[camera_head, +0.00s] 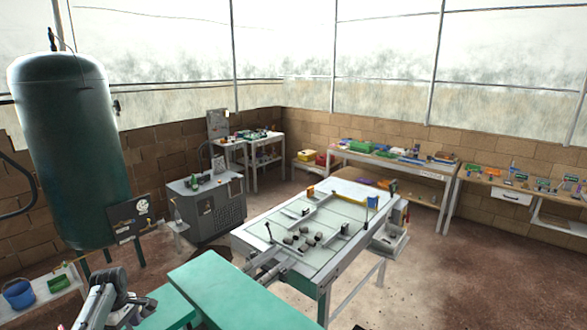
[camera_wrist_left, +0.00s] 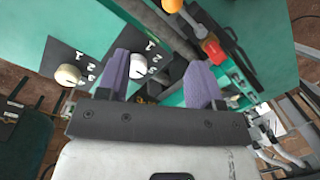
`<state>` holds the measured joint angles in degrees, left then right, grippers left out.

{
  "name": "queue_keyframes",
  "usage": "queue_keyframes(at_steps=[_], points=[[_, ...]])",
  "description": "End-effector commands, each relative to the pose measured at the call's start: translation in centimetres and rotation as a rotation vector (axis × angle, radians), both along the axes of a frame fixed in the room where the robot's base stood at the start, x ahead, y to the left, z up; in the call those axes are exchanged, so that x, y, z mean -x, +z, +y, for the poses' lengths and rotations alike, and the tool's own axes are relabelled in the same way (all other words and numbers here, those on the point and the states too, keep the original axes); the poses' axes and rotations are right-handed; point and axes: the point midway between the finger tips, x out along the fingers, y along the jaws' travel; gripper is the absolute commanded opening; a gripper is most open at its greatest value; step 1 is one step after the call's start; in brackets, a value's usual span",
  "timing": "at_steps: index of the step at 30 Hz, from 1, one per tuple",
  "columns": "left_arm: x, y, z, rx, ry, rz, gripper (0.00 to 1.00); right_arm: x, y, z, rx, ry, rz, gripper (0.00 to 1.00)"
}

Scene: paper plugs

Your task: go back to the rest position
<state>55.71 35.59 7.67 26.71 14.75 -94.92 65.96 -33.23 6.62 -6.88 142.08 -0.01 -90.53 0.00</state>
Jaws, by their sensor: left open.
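My left gripper (camera_wrist_left: 160,78) shows in the left wrist view with its two purple-grey fingers apart and nothing held between them. Beyond the fingers is a green machine panel with white knobs (camera_wrist_left: 68,75), an orange knob (camera_wrist_left: 172,5) and a red part (camera_wrist_left: 213,50). In the head view my left arm is low at the bottom left, beside the green surface (camera_head: 235,295); its fingers are too small there to make out clearly. My right gripper is in neither view. Several dark plugs (camera_head: 303,240) lie on the pale worktable (camera_head: 340,205).
A tall green tank (camera_head: 68,150) stands at the left. A grey machine cabinet (camera_head: 208,208) is behind the worktable. Benches with parts (camera_head: 400,158) line the back wall. Brown floor (camera_head: 470,270) is open at the right.

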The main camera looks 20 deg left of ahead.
Motion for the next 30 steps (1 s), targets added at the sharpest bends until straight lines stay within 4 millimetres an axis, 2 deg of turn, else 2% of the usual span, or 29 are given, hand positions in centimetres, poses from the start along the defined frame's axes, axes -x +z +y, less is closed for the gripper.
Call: queue_keyframes(at_steps=[5, 8, 9, 12, 16, 20, 23, 26, 27, 30], points=[[-4.1, 8.1, 1.5, -0.203, -0.460, -0.183, 0.60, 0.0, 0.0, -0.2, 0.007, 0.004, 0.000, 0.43], [-6.4, 14.0, 1.0, -0.372, -0.707, -0.266, 0.60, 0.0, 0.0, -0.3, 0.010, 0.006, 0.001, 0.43], [-7.2, 16.4, 0.3, -0.443, -0.799, -0.294, 0.60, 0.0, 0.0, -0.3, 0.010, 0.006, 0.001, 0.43], [-8.7, 21.9, -2.3, -0.620, -1.003, -0.347, 0.60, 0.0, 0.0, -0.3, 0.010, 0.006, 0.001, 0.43], [-9.1, 25.9, -7.3, -0.826, -1.231, -0.372, 0.60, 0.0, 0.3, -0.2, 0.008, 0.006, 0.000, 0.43], [-8.1, 27.3, -13.5, -0.994, -1.420, -0.388, 0.60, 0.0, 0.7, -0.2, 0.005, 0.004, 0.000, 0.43], [-6.2, 26.6, -18.8, -1.087, -1.535, -0.414, 0.60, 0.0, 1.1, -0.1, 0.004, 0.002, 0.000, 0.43], [-3.2, 24.7, -24.1, -1.136, -1.619, -0.467, 0.60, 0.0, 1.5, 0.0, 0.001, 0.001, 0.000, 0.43], [-1.7, 23.6, -26.3, -1.141, -1.650, -0.493, 0.60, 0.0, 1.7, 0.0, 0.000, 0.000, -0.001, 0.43], [2.6, 20.8, -30.7, -1.124, -1.717, -0.551, 0.60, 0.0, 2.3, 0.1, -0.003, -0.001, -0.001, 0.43]])
